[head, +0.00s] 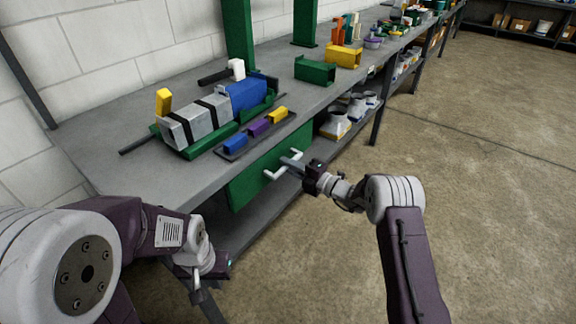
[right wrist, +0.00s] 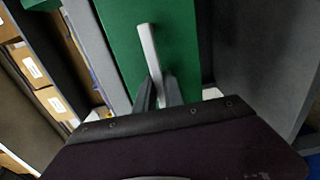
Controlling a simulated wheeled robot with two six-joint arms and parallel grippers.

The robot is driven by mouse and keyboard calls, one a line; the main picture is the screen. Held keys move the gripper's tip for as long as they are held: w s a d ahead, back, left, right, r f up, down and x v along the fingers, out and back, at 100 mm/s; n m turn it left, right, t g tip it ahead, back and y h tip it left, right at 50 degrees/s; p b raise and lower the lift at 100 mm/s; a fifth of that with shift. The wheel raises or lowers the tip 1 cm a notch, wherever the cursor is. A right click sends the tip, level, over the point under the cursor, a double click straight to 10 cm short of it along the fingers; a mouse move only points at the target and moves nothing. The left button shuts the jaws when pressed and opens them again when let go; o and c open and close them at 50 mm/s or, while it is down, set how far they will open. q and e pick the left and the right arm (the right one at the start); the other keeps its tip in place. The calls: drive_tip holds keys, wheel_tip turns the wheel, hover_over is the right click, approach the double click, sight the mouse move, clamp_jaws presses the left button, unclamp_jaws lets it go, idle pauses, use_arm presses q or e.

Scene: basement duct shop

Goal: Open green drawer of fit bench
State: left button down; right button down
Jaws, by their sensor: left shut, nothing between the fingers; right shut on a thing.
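The green drawer (head: 245,182) hangs under the bench top (head: 120,170), its front facing the aisle. It looks about level with the bench edge; I cannot tell whether it stands out a little. Its pale bar handle (head: 271,175) sticks out from the front. My right gripper (head: 290,163) is shut on this handle. In the right wrist view the two dark fingers (right wrist: 158,92) close around the handle bar (right wrist: 152,50), in front of the green drawer front (right wrist: 186,45). My left gripper (head: 205,303) is low at the bottom left, shut and empty, apart from the drawer.
A vise-like fixture (head: 205,120) with grey and blue blocks sits on the bench above the drawer, beside a tray of coloured blocks (head: 258,128). Green and yellow channel pieces (head: 315,71) stand further along. White fittings (head: 335,124) are on the lower shelf. The floor (head: 480,190) to the right is clear.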

drive_tip(key=shift+d, duration=0.1)
idle(0.7)
drive_tip(key=p+v, duration=0.7)
drive_tip(key=v, duration=1.1)
drive_tip(key=c, duration=1.4)
unclamp_jaws()
drive_tip(key=shift+c, duration=0.2)
